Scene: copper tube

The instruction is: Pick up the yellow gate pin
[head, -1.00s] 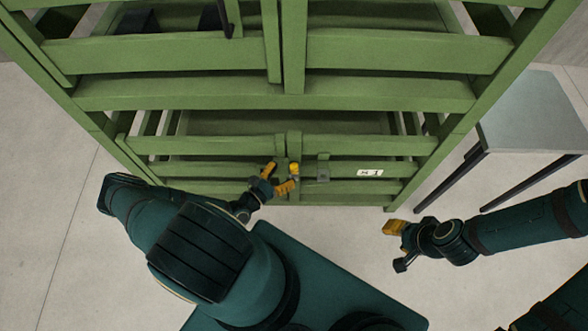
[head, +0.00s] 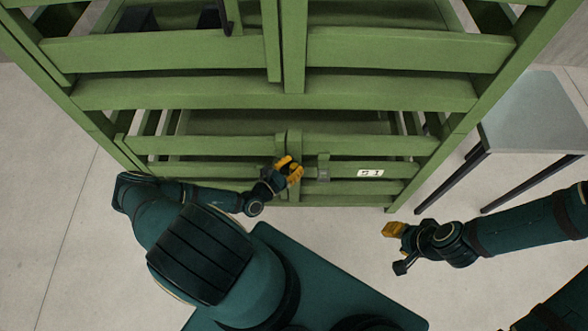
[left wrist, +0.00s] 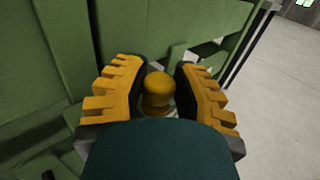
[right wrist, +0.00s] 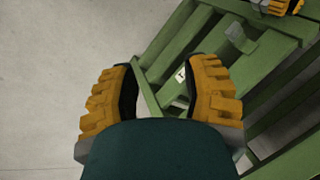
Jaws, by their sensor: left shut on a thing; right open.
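The yellow gate pin (left wrist: 158,92) has a rounded knob and stands between the fingers of my left gripper (left wrist: 158,95) in the left wrist view. The sides of the knob look close to the finger pads, and its lower part is hidden by my wrist. In the head view my left gripper (head: 288,171) is shut on the pin at the middle of the green gate (head: 225,146), covering it. My right gripper (head: 394,248) is open and empty, out over the floor to the right; its spread fingers show in the right wrist view (right wrist: 160,95).
A grey latch bracket (head: 323,168) sits on the gate just right of my left gripper, and a white label (head: 370,173) is farther right. A grey-topped table (head: 530,108) stands at the right. The floor around my right gripper is clear.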

